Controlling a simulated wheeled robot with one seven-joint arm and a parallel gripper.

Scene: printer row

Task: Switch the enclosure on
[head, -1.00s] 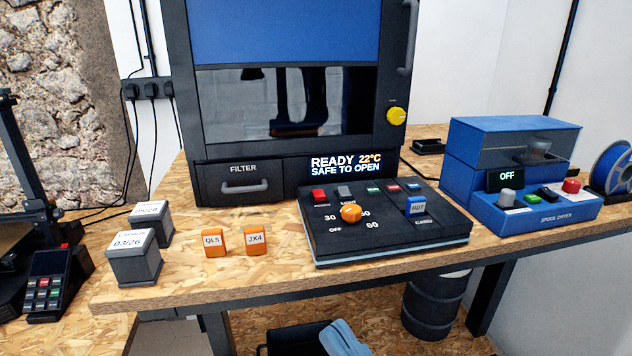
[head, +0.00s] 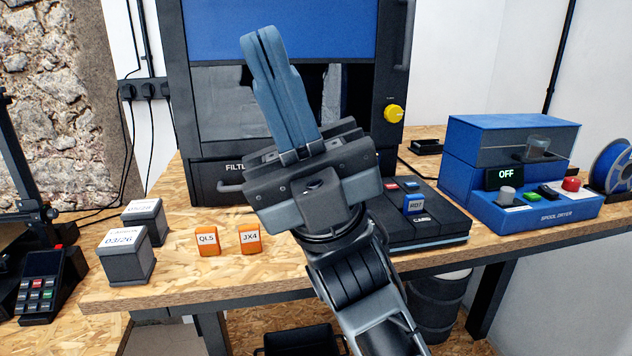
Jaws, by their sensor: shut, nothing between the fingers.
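The enclosure (head: 180,120) is a tall dark cabinet with a blue upper panel, a dark window and a yellow knob (head: 393,114) on its right post. Its black control panel (head: 432,232) lies on the bench in front. On the panel, a blue block labelled RD7 (head: 414,203), a red button (head: 391,186) and a blue button (head: 411,185) show. My gripper (head: 262,40) is shut and empty, its blue fingers pointing up before the window. My gripper and arm hide the panel's left part, with its orange dial, and the enclosure's display.
Orange tags QL5 (head: 207,241) and JX4 (head: 250,239) and two grey blocks, one marked 03/26 (head: 126,258), stand left on the bench. A blue spool dryer (head: 515,150) reading OFF stands right. A keypad device (head: 45,285) sits at far left.

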